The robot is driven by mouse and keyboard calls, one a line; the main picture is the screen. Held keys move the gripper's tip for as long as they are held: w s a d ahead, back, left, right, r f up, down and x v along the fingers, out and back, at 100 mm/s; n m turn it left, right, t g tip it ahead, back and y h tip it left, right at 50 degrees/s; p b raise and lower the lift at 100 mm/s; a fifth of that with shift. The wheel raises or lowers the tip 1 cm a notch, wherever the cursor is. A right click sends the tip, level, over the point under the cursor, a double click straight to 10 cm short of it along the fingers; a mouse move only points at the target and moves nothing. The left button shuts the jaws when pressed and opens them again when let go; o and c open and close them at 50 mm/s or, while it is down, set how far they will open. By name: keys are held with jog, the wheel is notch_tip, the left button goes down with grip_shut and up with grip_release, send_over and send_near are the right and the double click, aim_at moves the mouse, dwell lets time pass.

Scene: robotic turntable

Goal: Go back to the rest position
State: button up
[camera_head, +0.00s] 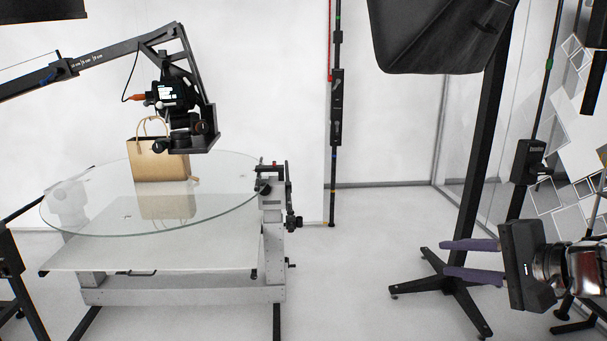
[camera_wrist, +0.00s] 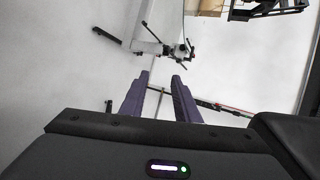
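My gripper (camera_head: 472,259) is at the lower right of the head view, with two purple fingers pointing left. The fingers are apart with nothing between them. In the wrist view the gripper (camera_wrist: 162,82) also shows its two purple fingers spread, with bare floor and a thin stand behind them. A tan paper bag (camera_head: 158,160) with handles stands upright on the round glass turntable (camera_head: 85,215) at the left, well apart from my gripper. A part of the bag shows at the top edge of the wrist view (camera_wrist: 210,7).
A camera on a boom (camera_head: 172,95) hangs over the turntable. A black light stand (camera_head: 468,215) with a spread base and softbox (camera_head: 440,35) rises behind my gripper. A thin pole (camera_head: 336,110) stands at the back wall. Clear floor (camera_head: 345,275) lies between turntable and stand.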

jog(key=s+a+f+n+g, duration=0.45)
jog(key=a+f, duration=0.35)
jog(key=a, duration=0.4)
jog(key=s+a+f+n+h, duration=0.1)
jog(key=s+f+n+h, duration=0.1)
jog(key=s+n+h, duration=0.1)
jog(key=s+a+f+n+g+h, duration=0.1)
jog(key=s+f+n+h, duration=0.1)
jog(key=s+n, duration=0.4)
jog(key=shift+s+a+f+h, duration=0.4)
jog(key=shift+s+f, duration=0.35)
jog(key=shift+f, duration=0.05)
